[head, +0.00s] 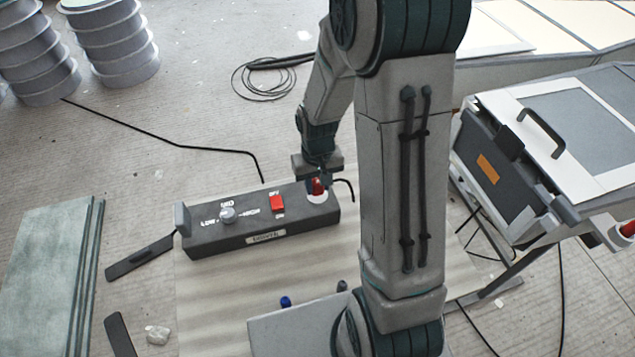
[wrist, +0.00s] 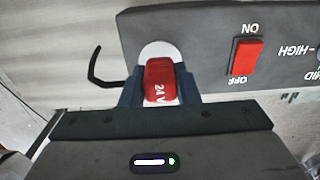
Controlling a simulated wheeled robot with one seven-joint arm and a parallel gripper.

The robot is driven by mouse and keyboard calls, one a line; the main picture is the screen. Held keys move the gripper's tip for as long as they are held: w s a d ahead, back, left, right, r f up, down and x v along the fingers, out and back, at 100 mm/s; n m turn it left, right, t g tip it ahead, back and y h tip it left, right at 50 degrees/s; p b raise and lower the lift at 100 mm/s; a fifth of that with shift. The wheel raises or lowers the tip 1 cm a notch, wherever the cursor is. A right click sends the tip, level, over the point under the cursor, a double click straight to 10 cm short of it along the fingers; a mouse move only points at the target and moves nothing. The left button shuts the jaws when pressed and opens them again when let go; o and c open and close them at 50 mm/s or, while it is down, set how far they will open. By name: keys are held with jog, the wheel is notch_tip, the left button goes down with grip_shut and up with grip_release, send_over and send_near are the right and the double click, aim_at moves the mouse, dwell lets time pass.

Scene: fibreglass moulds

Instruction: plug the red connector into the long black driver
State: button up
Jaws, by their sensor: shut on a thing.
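The long black driver (head: 255,235) lies on a pale sheet, with a knob, a red switch (head: 277,203) and a white round socket area (head: 318,197) at its right end. My gripper (head: 318,183) is at that end, shut on the red connector (head: 317,187). In the wrist view the red connector (wrist: 160,82), marked 24 V, sits between the two fingers (wrist: 160,88) and overlaps the white round area (wrist: 160,50) of the driver (wrist: 205,40). I cannot tell whether the connector is seated or just above the socket, as the fingers and connector hide the contact.
A black cable runs along the floor behind the driver. Small blue and dark caps (head: 286,302) lie on the pale sheet (head: 215,310) in front. A grey case with a handle (head: 540,132) stands at right. Green panels (head: 50,270) lie at left, and drums stand at back left.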

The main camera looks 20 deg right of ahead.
aim_at(318, 180)
jog(key=shift+f+b, duration=0.55)
jog(key=shift+f, duration=0.1)
jog(key=o, duration=1)
jog(key=shift+r, duration=0.1)
notch_tip(318, 180, up, 14)
jog(key=shift+p, duration=0.4)
jog(key=s+r+t, duration=0.2)
jog(key=s+r, duration=0.5)
jog(key=s, duration=0.6)
jog(key=shift+s+t+p, duration=0.3)
jog(key=shift+t+p, duration=0.1)
jog(key=shift+p, duration=0.05)
